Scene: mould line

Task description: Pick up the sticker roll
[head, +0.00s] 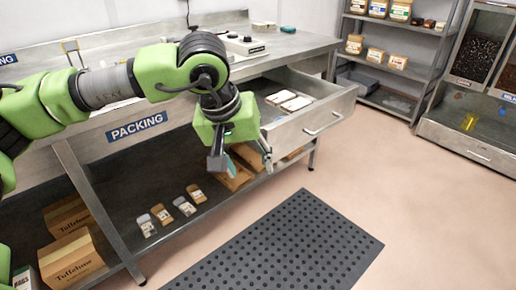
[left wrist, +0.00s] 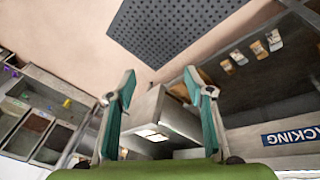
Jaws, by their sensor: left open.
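I cannot make out a sticker roll for certain in either view. The open drawer (head: 312,128) under the packing bench holds pale, flat items (head: 289,101); its inside is partly hidden by my arm. My left gripper (head: 241,163) is open and empty, pointing down in front of the bench, just left of the drawer front. In the left wrist view, my left gripper (left wrist: 161,74) has its two teal-padded fingers apart with nothing between them. The drawer (left wrist: 180,118) shows behind the fingers, with pale items (left wrist: 152,136) partly visible. My right gripper is not in view.
The packing bench (head: 90,140) carries a pale device (head: 245,45) and a small teal item (head: 288,29). Its lower shelf holds several pouches (head: 186,206) and cardboard boxes (head: 72,258). A black perforated mat (head: 290,245) lies on the floor. Shelving (head: 378,58) stands at the back right.

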